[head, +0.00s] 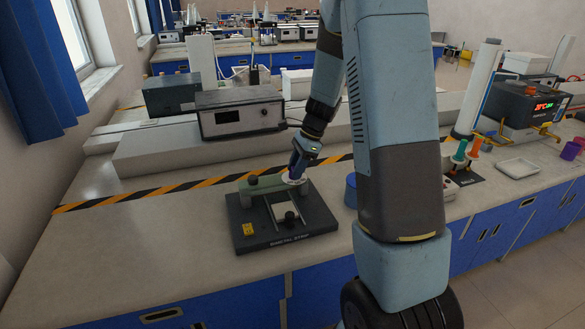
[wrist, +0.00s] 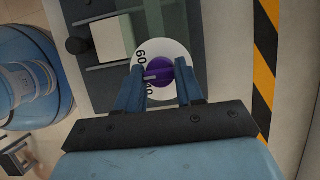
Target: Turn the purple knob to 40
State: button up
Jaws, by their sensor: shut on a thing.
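The purple knob (wrist: 159,71) shows in the wrist view between my fingertips, in the middle of a white dial (wrist: 158,47). The dial carries dark numbers; a 60 is legible at its left and another number is partly covered by my left finger. A grey pointer mark on the knob points left. My gripper (wrist: 160,76) is shut on the knob, one finger on each side. In the head view my gripper (head: 298,170) reaches down to the white dial (head: 294,178) at the right end of a green arm on the dark-based device (head: 285,240). The knob is hidden there.
A grey instrument box (head: 240,112) stands on a raised shelf behind the device. A black and yellow striped line (head: 130,199) crosses the bench behind it. A blue round object (head: 351,190) stands right of the device, partly behind my arm. The bench at front left is clear.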

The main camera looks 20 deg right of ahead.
jog(key=c, duration=0.3)
jog(key=shift+a, duration=0.4)
jog(key=shift+d, duration=0.45)
jog(key=shift+w+d+n, duration=0.1)
jog(key=shift+n, duration=0.2)
jog(key=shift+c, duration=0.2)
jog(key=n+g, duration=0.1)
jog(key=n, duration=0.2)
jog(key=shift+w+n+g, duration=0.1)
jog(key=shift+n+g, duration=0.2)
jog(key=shift+w+n+g+h, duration=0.1)
jog(key=shift+n+g+h, duration=0.25)
jog(key=shift+n, duration=0.8)
jog(key=shift+n+g+h, duration=0.25)
jog(key=shift+n+g, duration=0.1)
jog(key=shift+n, duration=0.8)
jog(key=o, duration=1)
jog(key=shift+a, duration=0.2)
